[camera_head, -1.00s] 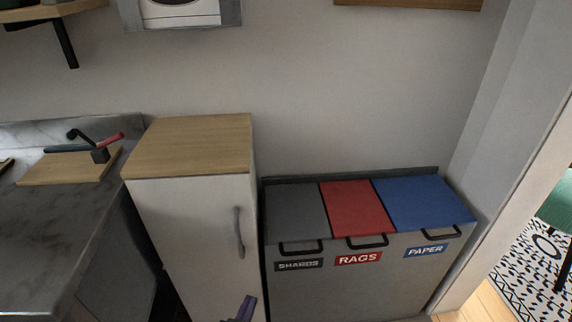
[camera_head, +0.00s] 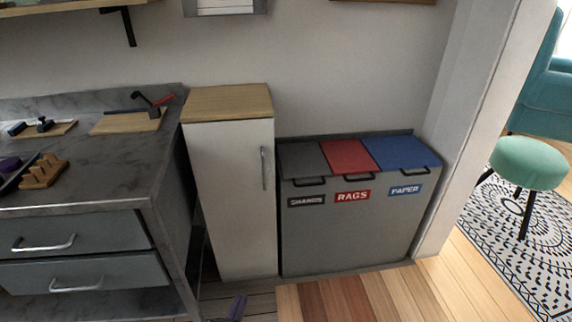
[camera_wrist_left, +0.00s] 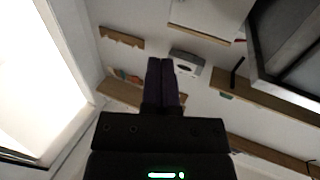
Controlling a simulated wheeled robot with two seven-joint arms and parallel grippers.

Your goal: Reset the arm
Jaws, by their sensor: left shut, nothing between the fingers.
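My left gripper (camera_head: 237,307) shows as purple fingertips at the bottom edge of the head view, over the floor in front of the white cabinet. In the left wrist view its two dark purple fingers (camera_wrist_left: 162,82) lie side by side, shut, with nothing between them. They point toward the upper wall and shelves and touch nothing that I can see. My right gripper is not in either view.
A white cabinet (camera_head: 232,190) stands beside the sorting bin (camera_head: 350,235) labelled SHARDS, RAGS and PAPER. A grey marble-topped counter (camera_head: 100,180) with drawers is on the left. A green stool (camera_head: 528,163) stands on a patterned rug at right. Wooden floor (camera_head: 345,298) in front is clear.

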